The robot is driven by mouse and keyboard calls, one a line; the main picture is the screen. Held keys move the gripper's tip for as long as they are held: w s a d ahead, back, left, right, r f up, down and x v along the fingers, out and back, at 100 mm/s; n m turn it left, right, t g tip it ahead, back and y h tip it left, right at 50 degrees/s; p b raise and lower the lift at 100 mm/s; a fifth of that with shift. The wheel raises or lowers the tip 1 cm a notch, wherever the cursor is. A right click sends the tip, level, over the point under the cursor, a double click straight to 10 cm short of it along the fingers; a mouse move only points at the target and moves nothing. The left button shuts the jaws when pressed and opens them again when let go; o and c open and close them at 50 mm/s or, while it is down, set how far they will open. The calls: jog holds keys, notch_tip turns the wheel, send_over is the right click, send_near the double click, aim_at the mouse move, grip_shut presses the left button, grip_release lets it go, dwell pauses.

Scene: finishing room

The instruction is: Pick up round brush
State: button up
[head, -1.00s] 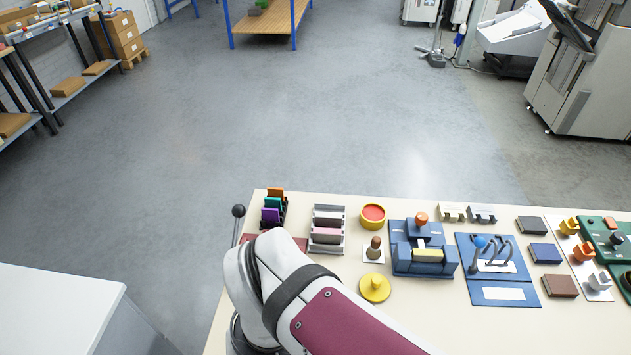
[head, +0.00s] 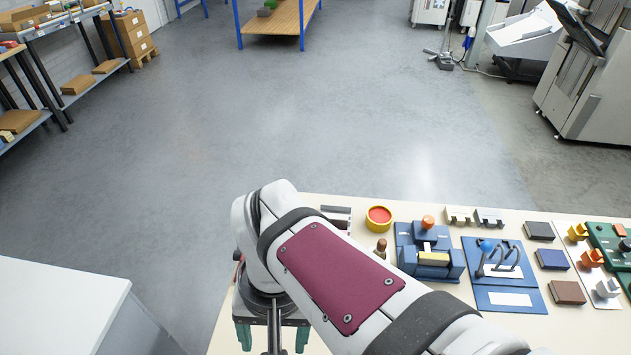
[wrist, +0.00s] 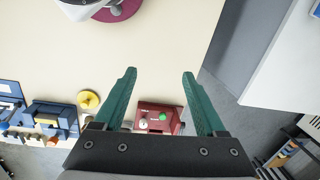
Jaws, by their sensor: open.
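I cannot tell for certain which thing is the round brush. A yellow disc with a raised middle (wrist: 89,99) lies on the table, left of my gripper in the wrist view; in the head view my arm hides it. A brown rounded knob (head: 381,246) stands upright, partly behind my arm in the head view. My gripper (head: 273,338) has green fingers and is at the table's left end. In the wrist view its fingers (wrist: 159,78) are wide apart with nothing between their tips, over bare table.
A red panel with a green button (wrist: 160,117) lies beyond the fingers' bases. A red-topped yellow round part (head: 379,217), a blue fixture (head: 428,258) and a blue board with hooks (head: 508,297) stand to the right. A white cabinet (head: 60,295) is left of the table.

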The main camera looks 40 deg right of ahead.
jog(key=w+d+m+h, duration=0.1)
jog(key=w+d+m, duration=0.3)
jog(key=w+d, duration=0.3)
jog(key=m+h, duration=0.2)
jog(key=m, duration=0.5)
send_near(382, 242)
jog(key=f, duration=0.3)
jog(key=d+f, duration=0.1)
jog(key=f, duration=0.7)
jog(key=shift+w+d+f, duration=0.1)
jog(key=shift+d+f, duration=0.15)
jog(key=shift+d, duration=0.1)
grip_shut()
